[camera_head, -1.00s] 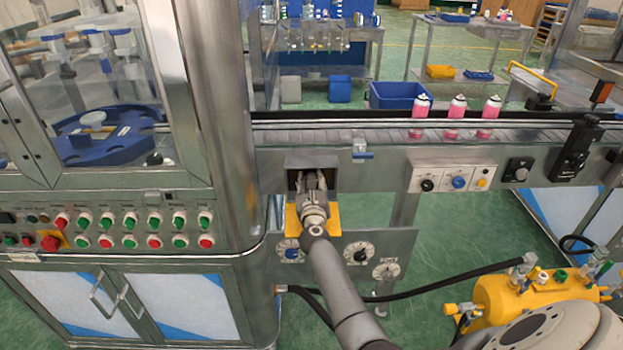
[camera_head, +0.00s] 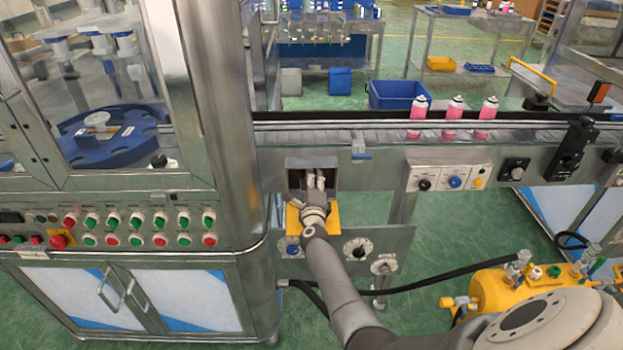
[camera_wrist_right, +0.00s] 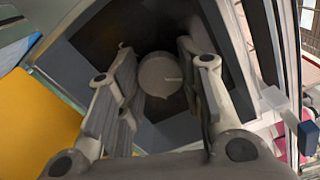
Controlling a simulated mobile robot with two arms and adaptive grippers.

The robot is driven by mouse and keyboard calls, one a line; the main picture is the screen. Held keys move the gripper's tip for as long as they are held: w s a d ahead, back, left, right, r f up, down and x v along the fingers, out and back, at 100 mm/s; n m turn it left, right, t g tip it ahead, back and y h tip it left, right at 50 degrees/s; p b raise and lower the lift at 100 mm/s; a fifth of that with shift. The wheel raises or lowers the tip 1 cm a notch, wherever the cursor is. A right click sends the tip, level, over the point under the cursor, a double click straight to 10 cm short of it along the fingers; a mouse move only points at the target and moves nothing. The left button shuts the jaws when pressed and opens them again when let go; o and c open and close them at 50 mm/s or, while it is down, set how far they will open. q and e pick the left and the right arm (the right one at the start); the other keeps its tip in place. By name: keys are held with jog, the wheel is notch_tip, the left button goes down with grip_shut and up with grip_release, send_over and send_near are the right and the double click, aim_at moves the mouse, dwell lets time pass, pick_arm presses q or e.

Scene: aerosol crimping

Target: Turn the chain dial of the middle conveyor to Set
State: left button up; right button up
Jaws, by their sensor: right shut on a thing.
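My right gripper (camera_head: 314,181) reaches into a square open recess (camera_head: 327,163) in the front of the conveyor, just right of the machine cabinet. In the right wrist view its two jointed fingers stand on either side of a round grey dial (camera_wrist_right: 161,76) at the back of the dark recess. The gripper is shut on this dial. Small lettering on the dial is too small to read, so its setting cannot be told. The fingers hide the dial in the head view. My left gripper is not in view.
A yellow plate (camera_head: 293,217) lies just below the recess. Other dials sit lower on a panel, including a black-knobbed one (camera_head: 357,249). A control box (camera_head: 437,176) is to the right. Yellow tank (camera_head: 492,290) at lower right.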

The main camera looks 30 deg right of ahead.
jog(key=n+p, duration=0.1)
jog(key=n, duration=0.3)
jog(key=shift+f+n+p, duration=0.1)
jog(key=shift+n+p, duration=0.35)
jog(key=shift+n, duration=0.85)
jog(key=o, duration=1)
jog(key=shift+o, duration=0.2)
jog(key=shift+v, duration=3.8)
